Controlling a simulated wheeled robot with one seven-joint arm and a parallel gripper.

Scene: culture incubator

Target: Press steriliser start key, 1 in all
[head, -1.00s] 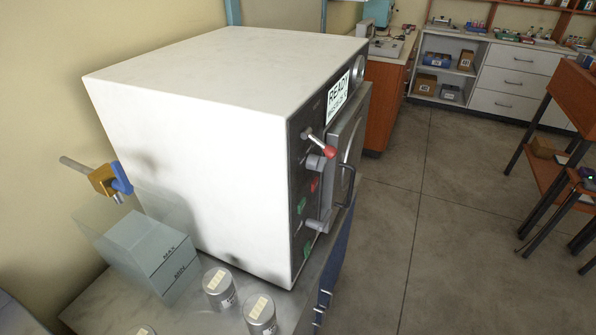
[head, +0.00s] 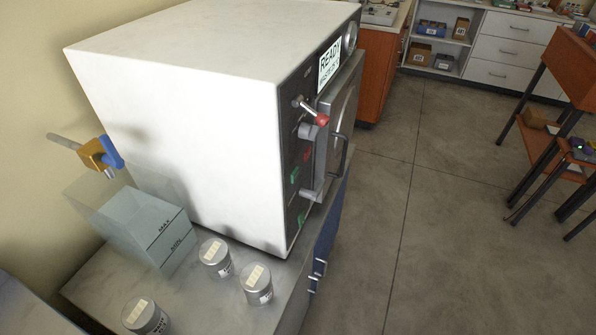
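The steriliser (head: 190,110) is a large white box on a bench at the left. Its dark front panel faces right and is seen at a steep angle. A small screen (head: 329,62) at the top reads "READY" with a smaller line below. Under it are a lever with a red knob (head: 321,119), a red key (head: 307,154) and green keys, one of them the upper green key (head: 294,175). Key labels are too small to read. The door (head: 341,105) has a dark handle and appears closed. My gripper is not in view.
Several metal canisters, one at the bench front (head: 257,284), stand beside a clear water tank (head: 150,235) marked MAX and MIN. A brass tap with a blue handle (head: 107,153) is on the wall. The grey floor (head: 430,220) right of the bench is clear up to an orange table (head: 570,70).

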